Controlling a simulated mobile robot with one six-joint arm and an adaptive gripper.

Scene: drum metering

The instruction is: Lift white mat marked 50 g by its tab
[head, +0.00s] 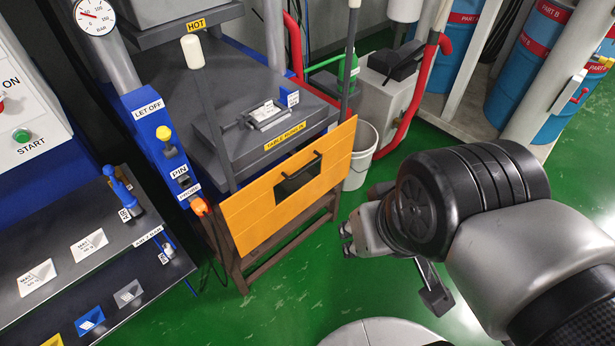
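Two white mats lie flat on the dark upper shelf at the left: a nearer one (37,278) and a farther one (89,244). Each has small dark print and a lighter folded-looking corner. The print is too small to tell surely which is marked 50 g. My gripper (347,238) is at the centre right, over the green floor, well to the right of both mats and apart from them. It is partly hidden behind my arm's black joint, and its fingers are too small and turned away to show whether they are open. I see nothing held in it.
An orange panel with a black handle (297,178) hangs on the press between my gripper and the mats. A blue tool (122,190) stands at the shelf's back. Grey (128,293) and blue (90,319) mats lie on the lower shelf. A white bucket (361,150) stands behind.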

